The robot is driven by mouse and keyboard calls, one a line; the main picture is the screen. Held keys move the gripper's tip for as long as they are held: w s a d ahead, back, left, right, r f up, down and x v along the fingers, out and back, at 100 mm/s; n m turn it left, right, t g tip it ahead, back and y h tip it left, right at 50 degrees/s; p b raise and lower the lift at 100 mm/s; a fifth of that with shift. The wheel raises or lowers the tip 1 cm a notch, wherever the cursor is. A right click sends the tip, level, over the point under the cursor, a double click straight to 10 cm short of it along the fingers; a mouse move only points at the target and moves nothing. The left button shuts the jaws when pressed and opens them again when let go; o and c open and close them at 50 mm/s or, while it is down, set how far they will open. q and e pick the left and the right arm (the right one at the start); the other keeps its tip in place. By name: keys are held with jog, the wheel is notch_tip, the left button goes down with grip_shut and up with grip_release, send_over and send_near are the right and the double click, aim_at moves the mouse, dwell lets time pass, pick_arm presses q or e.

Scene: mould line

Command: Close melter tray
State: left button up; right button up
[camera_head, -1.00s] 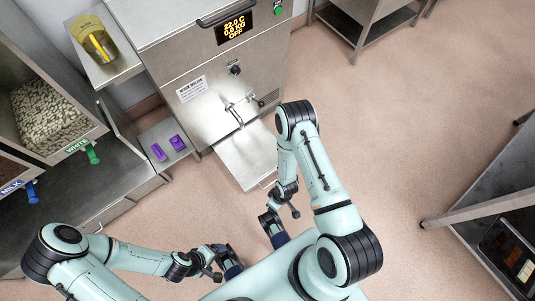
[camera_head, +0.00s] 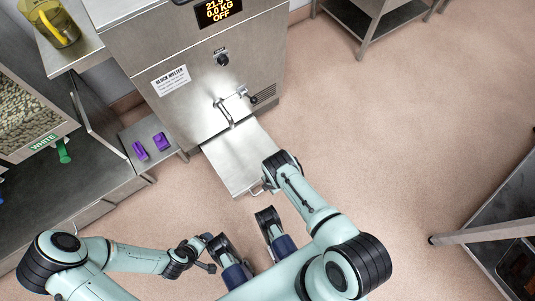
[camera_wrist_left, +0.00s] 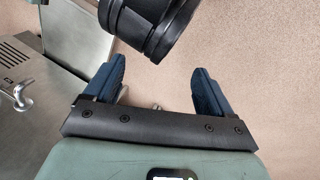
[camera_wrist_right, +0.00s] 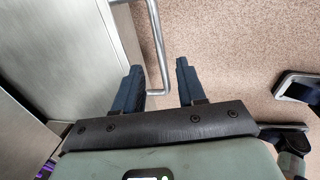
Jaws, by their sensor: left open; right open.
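The melter tray (camera_head: 240,157) is a flat steel slab pulled out from the bottom front of the steel block melter (camera_head: 187,99). Its thin bar handle (camera_wrist_right: 157,45) shows in the right wrist view. My right gripper (camera_wrist_right: 157,72) is open. In the head view my right arm covers the tray's near right corner and this gripper is not clear. My left gripper (camera_wrist_left: 155,75) is open and empty, with a black arm part beyond its fingertips.
A side shelf with purple items (camera_head: 160,141) stands left of the melter. A counter with a green-handled WHITE dispenser (camera_head: 63,150) is further left. A table leg (camera_head: 483,232) juts in at right. Open floor (camera_head: 390,130) lies right of the tray.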

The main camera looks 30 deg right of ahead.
jog(key=f+b, duration=0.1)
jog(key=f, duration=0.1)
jog(key=w+f+b, duration=0.1)
jog(key=f, duration=0.2)
jog(key=shift+f+b, duration=0.25)
jog(key=shift+b, duration=0.1)
pick_arm(q)
jog(key=shift+t+y, duration=0.4)
jog(key=shift+t, duration=0.1)
jog(key=w+a+f, duration=0.1)
jog(key=f, duration=0.1)
jog(key=w+a+f, duration=0.1)
jog(key=w+f, duration=0.1)
jog(key=shift+w+a, duration=0.1)
jog(key=shift+a, duration=0.1)
pick_arm(e)
grip_shut()
